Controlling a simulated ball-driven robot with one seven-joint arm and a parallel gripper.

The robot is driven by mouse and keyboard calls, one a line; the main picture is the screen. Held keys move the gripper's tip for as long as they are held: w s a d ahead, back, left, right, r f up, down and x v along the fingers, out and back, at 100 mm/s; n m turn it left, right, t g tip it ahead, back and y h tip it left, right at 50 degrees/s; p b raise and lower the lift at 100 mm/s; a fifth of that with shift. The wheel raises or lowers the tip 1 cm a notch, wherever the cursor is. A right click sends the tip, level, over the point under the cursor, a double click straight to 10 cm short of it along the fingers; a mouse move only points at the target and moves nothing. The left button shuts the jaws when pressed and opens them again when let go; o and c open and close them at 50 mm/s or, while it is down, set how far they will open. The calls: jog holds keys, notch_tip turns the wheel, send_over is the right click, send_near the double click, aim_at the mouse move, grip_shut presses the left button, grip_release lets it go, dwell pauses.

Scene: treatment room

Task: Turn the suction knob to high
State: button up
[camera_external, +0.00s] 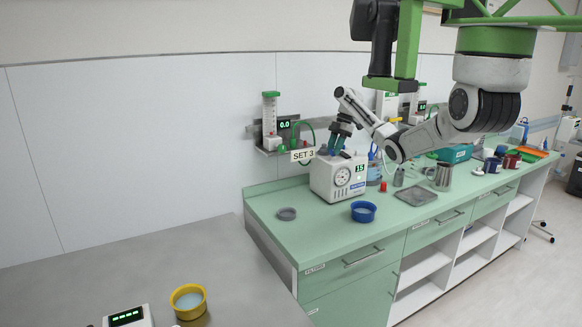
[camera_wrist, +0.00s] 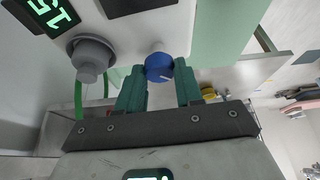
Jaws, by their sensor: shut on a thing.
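The white suction unit (camera_external: 322,184) stands on the green counter, with a round dial gauge and a green display reading 15 on its front. In the wrist view its blue knob (camera_wrist: 159,67) shows between the two green fingers of my gripper (camera_wrist: 159,88). A light pointer mark shows on the lower right of the knob. My gripper (camera_external: 335,145) is at the top of the unit in the external view, shut on the knob. The fingers hide the knob's sides, and I cannot read any scale around it.
A grey round port (camera_wrist: 90,58) stands beside the knob. A "SET 3" sign (camera_external: 303,155) and a flowmeter (camera_external: 270,120) are behind the unit. A blue bowl (camera_external: 363,212) and a grey lid (camera_external: 287,214) lie in front. A bottle (camera_external: 374,168) stands to the right.

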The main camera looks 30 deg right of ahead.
jog(key=n+g, duration=0.1)
jog(key=n, duration=0.2)
jog(key=n+g, duration=0.1)
jog(key=n, duration=0.2)
jog(key=shift+w+a+n+g+h, duration=0.1)
jog(key=shift+w+n+g+h, duration=0.1)
jog(key=shift+n+g+h, duration=0.15)
jog(key=n+h, duration=0.1)
jog(key=n, duration=0.1)
jog(key=n+g+h, duration=0.1)
jog(key=n, duration=0.2)
jog(key=shift+w+a, duration=0.1)
jog(key=shift+a, duration=0.05)
jog(key=n+h, duration=0.1)
jog(key=n, duration=0.1)
jog(key=n+h, duration=0.1)
jog(key=n, duration=0.2)
jog(key=shift+a+f+n+g+b, duration=0.1)
jog(key=shift+n+g+b, duration=0.2)
jog(key=shift+n+g, duration=0.05)
jog(key=shift+f+n+h+b, duration=0.15)
jog(key=shift+n+h+b, duration=0.2)
jog(key=shift+n+b, duration=0.75)
jog(key=shift+a+n+h+b, duration=0.1)
jog(key=shift+n+h+b, duration=0.2)
jog(key=shift+n+b, duration=0.65)
jog(key=shift+r+b, duration=0.2)
jog(key=shift+b, duration=0.1)
